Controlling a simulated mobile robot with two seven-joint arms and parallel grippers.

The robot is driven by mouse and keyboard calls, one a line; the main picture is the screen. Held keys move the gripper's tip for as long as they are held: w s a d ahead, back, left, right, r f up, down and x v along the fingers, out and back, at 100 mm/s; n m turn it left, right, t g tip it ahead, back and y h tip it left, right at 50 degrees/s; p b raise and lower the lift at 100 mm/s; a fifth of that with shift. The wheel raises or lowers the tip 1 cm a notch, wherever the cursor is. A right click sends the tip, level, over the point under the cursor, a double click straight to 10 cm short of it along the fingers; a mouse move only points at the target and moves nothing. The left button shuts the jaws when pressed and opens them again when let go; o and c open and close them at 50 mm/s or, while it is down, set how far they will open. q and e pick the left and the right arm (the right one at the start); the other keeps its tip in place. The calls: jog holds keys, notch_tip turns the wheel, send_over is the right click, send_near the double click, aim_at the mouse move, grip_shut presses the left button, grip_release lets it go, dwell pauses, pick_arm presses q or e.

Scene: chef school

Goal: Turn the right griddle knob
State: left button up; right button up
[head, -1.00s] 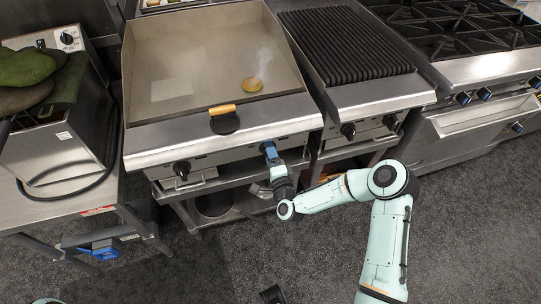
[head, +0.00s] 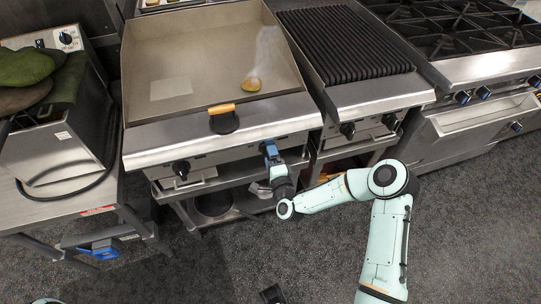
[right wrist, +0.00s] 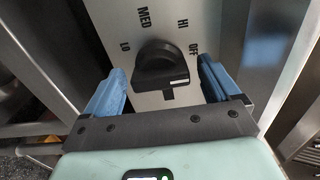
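The flat steel griddle (head: 190,60) is left of centre in the head view. Its left knob (head: 181,168) is black and uncovered. My right gripper (head: 270,150) is at the right end of its front panel and hides the right knob there. In the right wrist view, the black right knob (right wrist: 160,65) sits on a panel marked LO, MED, HI and OFF. The blue fingers of my right gripper (right wrist: 162,80) stand either side of the knob, with a gap on both sides. My left gripper is not in view.
A small yellowish food piece (head: 251,84) steams on the griddle. An orange-handled tool (head: 223,117) lies at its front edge. A ribbed black grill (head: 345,45) adjoins on the right, then a burner range (head: 460,30). A steel table (head: 70,205) stands at left.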

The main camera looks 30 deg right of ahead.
jog(key=shift+s, duration=0.1)
jog(key=v, duration=1.3)
jog(key=shift+s+f, duration=0.1)
